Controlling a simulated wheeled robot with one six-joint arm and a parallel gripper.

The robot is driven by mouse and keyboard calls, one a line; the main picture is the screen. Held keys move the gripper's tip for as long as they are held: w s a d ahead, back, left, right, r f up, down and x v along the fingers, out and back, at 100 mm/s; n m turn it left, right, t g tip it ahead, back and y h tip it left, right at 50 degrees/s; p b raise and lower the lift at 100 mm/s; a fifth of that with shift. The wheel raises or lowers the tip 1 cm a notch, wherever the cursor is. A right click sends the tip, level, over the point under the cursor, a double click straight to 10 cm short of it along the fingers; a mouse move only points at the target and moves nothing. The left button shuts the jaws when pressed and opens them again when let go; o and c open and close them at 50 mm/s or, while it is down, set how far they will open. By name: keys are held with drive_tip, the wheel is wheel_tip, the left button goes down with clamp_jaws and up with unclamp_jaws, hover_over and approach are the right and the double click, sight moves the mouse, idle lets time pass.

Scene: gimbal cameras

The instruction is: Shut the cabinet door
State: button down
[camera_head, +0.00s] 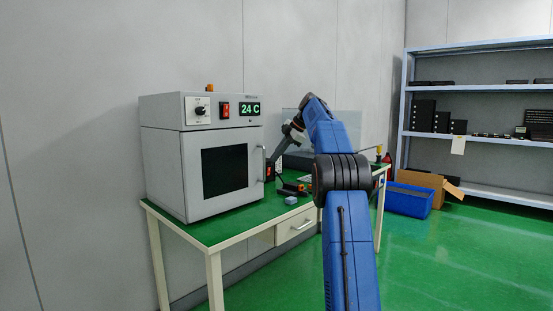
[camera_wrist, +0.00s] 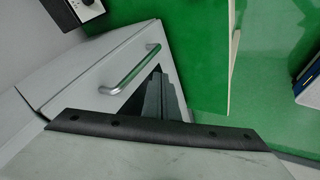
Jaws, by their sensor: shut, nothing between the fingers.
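The cabinet (camera_head: 162,160) is a light grey oven-like box on a green-topped table. Its door (camera_head: 220,205) has a dark window and a vertical handle (camera_head: 264,163) on the right edge. The door looks nearly flush with the box, but I cannot tell whether a small gap remains. In the wrist view, the silver handle (camera_wrist: 130,68) stands on the pale door (camera_wrist: 92,72), near my gripper (camera_wrist: 157,78).
The table (camera_head: 226,229) has a small blue-grey block (camera_head: 291,200) and dark tools near my arm. A blue crate (camera_head: 405,203) and a cardboard box stand on the floor by a shelf rack (camera_head: 480,136). The green floor at front right is clear.

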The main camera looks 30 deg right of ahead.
drive_tip(key=v, duration=0.8)
drive_tip(key=shift+d+r, duration=0.2)
drive_tip(key=shift+d, duration=0.2)
drive_tip(key=shift+s+a, duration=0.1)
drive_tip(key=s+a+m+h, duration=0.1)
drive_tip(key=s+a+m, duration=0.2)
drive_tip(key=a, duration=0.5)
drive_tip(key=s+a+m, duration=0.2)
drive_tip(key=s+a, duration=0.2)
drive_tip(key=a, duration=0.3)
drive_tip(key=s+a+f+m+g+h, duration=0.1)
drive_tip(key=s+a+f+m, duration=0.35)
drive_tip(key=s+a, duration=0.75)
drive_tip(key=s+a+f+m+h, duration=0.1)
drive_tip(key=s+a+f+m, duration=0.2)
drive_tip(key=s+f, duration=1.2)
drive_tip(key=s+a+f+m+h, duration=0.1)
drive_tip(key=s+a+f+m, duration=0.2)
drive_tip(key=s+a+f, duration=0.4)
drive_tip(key=s+f, duration=0.8)
drive_tip(key=s, duration=0.2)
drive_tip(key=shift+f+m, duration=0.3)
drive_tip(key=shift+m, duration=0.05)
drive_tip(key=shift+s, duration=0.1)
